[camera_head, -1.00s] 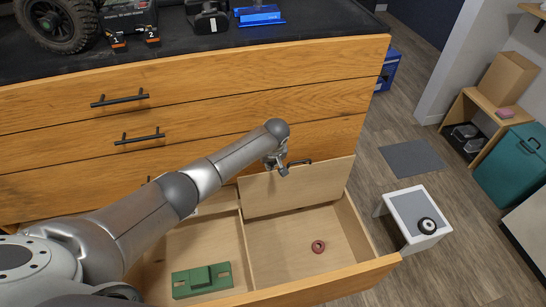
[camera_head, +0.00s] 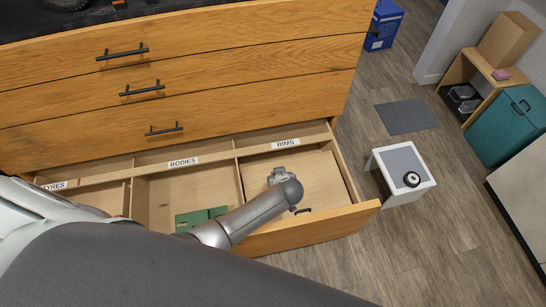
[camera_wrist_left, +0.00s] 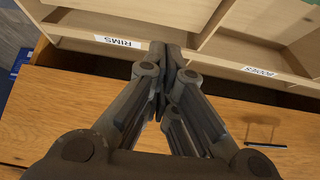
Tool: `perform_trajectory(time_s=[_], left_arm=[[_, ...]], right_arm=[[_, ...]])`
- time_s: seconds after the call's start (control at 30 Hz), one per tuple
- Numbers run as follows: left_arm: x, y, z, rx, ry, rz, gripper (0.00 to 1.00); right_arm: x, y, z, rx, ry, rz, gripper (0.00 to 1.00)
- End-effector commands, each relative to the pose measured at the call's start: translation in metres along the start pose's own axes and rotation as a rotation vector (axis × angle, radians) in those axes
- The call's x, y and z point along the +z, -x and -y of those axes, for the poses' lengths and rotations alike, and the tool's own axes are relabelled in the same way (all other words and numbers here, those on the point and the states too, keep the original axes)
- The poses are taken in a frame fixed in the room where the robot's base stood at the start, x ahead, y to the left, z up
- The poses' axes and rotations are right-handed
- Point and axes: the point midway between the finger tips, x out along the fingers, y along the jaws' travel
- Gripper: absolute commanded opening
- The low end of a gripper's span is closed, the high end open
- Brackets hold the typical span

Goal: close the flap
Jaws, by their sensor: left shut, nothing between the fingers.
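The flap (camera_head: 318,178) is a pale wooden panel in the head view. It lies down over the right compartment of the open drawer, with its dark handle (camera_head: 301,210) near the drawer front. I cannot tell whether it is fully seated. My left gripper (camera_head: 276,174) is over the flap, partly hidden by its own wrist; I cannot tell if it touches. In the left wrist view the gripper (camera_wrist_left: 165,52) is shut and empty, its fingertips near the RIMS label (camera_wrist_left: 118,41). My right gripper is not in view.
The open drawer (camera_head: 310,232) also has a BODIES compartment with a green part (camera_head: 200,218) and a TYRES compartment. Closed drawers (camera_head: 180,90) rise behind. A small white stool (camera_head: 402,168) with a wheel stands on the floor at right.

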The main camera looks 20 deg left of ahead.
Motion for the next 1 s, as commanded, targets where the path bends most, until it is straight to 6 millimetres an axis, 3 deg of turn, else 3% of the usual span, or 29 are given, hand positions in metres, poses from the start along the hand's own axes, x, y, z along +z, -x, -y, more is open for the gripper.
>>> perform_trajectory(time_s=[0.03, 0.1, 0.4, 0.63, 1.0], left_arm=[[0.021, -0.007, 0.000, 0.000, 0.001, 0.005, 0.00], [0.040, -0.010, 0.000, -0.001, 0.000, 0.005, 0.00], [0.097, -0.027, 0.000, 0.000, 0.001, 0.002, 0.00], [0.117, -0.035, 0.000, 0.000, 0.000, 0.001, 0.00], [0.123, -0.036, 0.000, 0.000, 0.000, 0.000, 0.00]], right_arm=[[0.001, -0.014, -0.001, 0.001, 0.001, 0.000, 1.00], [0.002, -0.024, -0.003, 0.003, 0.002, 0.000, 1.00], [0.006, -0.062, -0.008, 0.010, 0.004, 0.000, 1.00], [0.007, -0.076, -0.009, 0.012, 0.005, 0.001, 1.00], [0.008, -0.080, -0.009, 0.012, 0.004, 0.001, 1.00]])
